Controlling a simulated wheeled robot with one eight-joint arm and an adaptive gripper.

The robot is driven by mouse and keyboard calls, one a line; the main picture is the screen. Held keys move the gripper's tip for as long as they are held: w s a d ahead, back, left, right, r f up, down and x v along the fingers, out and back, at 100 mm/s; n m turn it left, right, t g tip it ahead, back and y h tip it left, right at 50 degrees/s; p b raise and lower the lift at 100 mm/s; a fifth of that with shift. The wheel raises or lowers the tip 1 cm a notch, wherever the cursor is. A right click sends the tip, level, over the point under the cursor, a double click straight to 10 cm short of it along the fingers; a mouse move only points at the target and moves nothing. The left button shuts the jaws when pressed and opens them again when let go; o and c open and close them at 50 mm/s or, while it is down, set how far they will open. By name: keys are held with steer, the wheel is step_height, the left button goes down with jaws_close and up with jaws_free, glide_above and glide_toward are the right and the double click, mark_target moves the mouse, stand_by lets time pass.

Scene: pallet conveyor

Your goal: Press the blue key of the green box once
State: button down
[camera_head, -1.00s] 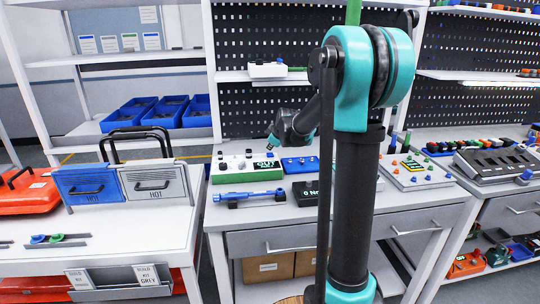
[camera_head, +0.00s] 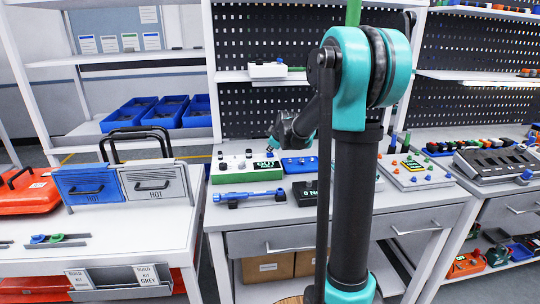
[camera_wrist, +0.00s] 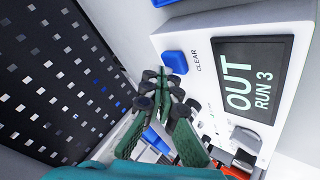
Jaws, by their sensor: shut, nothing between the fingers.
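The green box (camera_head: 246,178) stands on the workbench with a white top and a dark display reading OUT. In the wrist view its white face (camera_wrist: 206,88) fills the right side, and the display (camera_wrist: 254,76) reads OUT RUN 3. The blue key (camera_wrist: 174,62) sits beside the word CLEAR, left of the display. My gripper (camera_wrist: 160,78) is shut and empty, its dark fingertips just below the blue key in the picture. I cannot tell whether they touch it. In the head view my gripper (camera_head: 273,143) is just above the box's back edge.
A blue box (camera_head: 298,167) stands right of the green box. A blue cylindrical tool (camera_head: 247,196) lies on a holder in front, beside a black box (camera_head: 305,193). A perforated panel (camera_wrist: 55,85) rises close behind. A panel with buttons (camera_head: 415,172) lies to the right.

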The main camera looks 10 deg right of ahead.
mark_target(271, 154)
steer(key=shift+f, duration=0.4)
stand_by(0.3)
steer(key=shift+r, duration=0.85)
steer(key=shift+r, duration=2.5)
